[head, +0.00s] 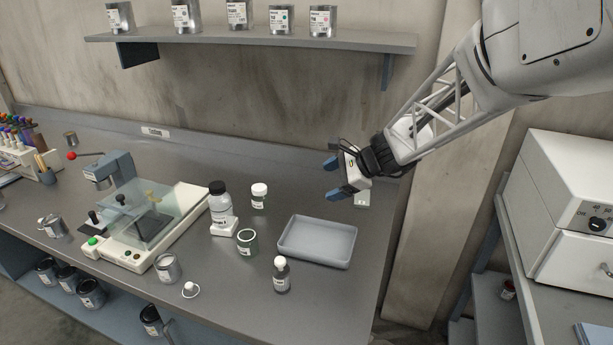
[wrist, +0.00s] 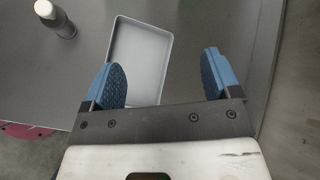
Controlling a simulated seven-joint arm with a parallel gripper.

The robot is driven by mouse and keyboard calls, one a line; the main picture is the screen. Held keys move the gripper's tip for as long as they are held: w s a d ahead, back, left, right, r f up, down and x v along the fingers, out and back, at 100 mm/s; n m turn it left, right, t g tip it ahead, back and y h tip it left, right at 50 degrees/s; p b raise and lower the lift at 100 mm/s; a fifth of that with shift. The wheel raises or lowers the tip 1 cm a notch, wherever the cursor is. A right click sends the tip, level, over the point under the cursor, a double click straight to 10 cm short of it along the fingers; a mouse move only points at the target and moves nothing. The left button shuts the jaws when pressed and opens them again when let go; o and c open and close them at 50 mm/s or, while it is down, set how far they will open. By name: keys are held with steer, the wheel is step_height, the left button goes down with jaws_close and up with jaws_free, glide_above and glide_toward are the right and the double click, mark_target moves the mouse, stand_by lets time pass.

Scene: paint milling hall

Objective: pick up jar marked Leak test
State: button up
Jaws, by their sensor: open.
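The labels are too small to read, so I cannot tell which jar is marked Leak test. A dark bottle with a white top (head: 281,275) stands at the front; a similar one shows in the wrist view (wrist: 56,18). My gripper (head: 333,178) is open and empty above the bench's right part, apart from all jars; its blue fingers show in the wrist view (wrist: 164,77).
A grey tray (head: 318,262) lies below and in front of my gripper. A balance with a clear shield (head: 145,222) stands left. A wall shelf (head: 260,40) holds several tins.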

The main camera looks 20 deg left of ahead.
steer(key=w+a+f+m+y, duration=0.2)
steer(key=w+a+f+m, duration=0.35)
steer(key=a, duration=0.65)
steer(key=m+y, duration=0.1)
steer(key=m, duration=0.1)
glide_toward(262, 188)
steer(key=a, duration=0.1)
steer(key=a+f, duration=0.1)
steer(key=a, duration=0.1)
steer(key=shift+s+f+t, duration=0.1)
steer(key=shift+f+t, duration=0.25)
steer(key=shift+t, duration=0.05)
steer(key=shift+a, duration=0.1)
steer(key=shift+x, duration=1.25)
steer(key=shift+a, duration=0.1)
steer(key=shift+x, duration=2.5)
steer(key=shift+r, duration=0.1)
steer(key=shift+c, duration=0.2)
